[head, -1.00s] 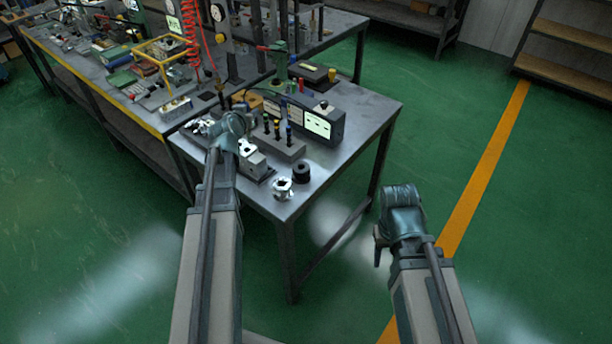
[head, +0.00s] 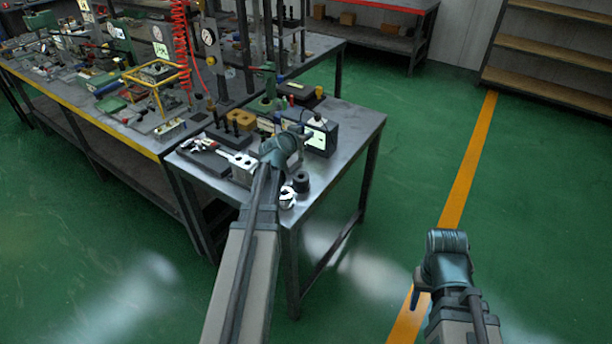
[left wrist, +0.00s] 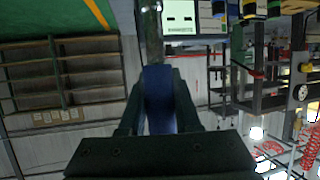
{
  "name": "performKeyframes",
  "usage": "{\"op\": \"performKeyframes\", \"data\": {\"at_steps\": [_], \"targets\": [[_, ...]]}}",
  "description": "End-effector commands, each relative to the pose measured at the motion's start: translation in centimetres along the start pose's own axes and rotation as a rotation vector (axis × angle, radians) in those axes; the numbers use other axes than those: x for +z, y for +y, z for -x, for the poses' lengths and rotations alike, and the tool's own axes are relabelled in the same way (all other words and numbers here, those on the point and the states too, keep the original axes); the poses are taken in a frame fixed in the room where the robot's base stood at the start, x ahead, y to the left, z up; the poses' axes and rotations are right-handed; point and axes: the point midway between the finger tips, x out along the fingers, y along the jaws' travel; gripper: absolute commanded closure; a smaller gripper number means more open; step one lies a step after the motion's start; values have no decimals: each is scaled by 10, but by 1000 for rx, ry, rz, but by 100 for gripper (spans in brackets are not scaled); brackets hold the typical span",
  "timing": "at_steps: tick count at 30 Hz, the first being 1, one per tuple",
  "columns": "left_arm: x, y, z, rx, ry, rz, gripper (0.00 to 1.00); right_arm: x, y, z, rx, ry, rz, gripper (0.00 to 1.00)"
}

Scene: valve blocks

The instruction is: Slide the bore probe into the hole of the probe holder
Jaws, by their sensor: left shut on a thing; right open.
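My left gripper (head: 287,143) is above the grey table, in front of the instrument box. In the left wrist view the left gripper (left wrist: 158,100) is shut on the blue handle of the bore probe (left wrist: 159,88); a metal shaft extends from it toward the top of the picture. In the head view the probe is hidden behind the gripper or too small to make out. I cannot make out the probe holder for certain; the gripper covers part of the table. My right gripper (head: 418,295) is open and empty, out over the green floor away from the table.
An instrument box (head: 321,136) stands behind the left gripper. A grey block (head: 243,168), a silver fitting (head: 287,197) and a black cylinder (head: 302,181) are near the table's front. A dark tool tray (head: 203,146) lies left. The floor right of the table is clear.

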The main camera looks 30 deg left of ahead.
Motion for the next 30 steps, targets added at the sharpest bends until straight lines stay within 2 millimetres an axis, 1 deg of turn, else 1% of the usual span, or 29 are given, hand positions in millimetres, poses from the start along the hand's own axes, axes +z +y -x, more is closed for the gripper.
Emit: {"op": "performKeyframes", "data": {"at_steps": [1, 10, 13, 18, 20, 23, 27, 30], "targets": [[8, 0, -3, 0, 1, 0, 100, 0, -1, -9, 0, 0, 0, 50], [50, 0, -21, 0, 1, 1, 100, -3, -5, -54, 0, 0, 0, 50], [56, 0, -23, -1, 1, 1, 100, -3, -6, -60, 0, 0, 0, 50], [55, 0, -23, 0, 1, 1, 100, -3, -6, -59, 0, 0, 0, 50], [58, 0, -24, 0, 1, 1, 100, -4, -6, -62, 0, 0, 0, 50], [66, 0, -28, 0, 1, 1, 100, -4, -7, -72, 0, 0, 0, 50], [84, 0, -35, 0, 1, 1, 100, -5, -9, -90, 0, 0, 1, 50], [91, 0, -38, 0, 1, 1, 100, -6, -9, -98, 0, 0, 1, 50]]}}
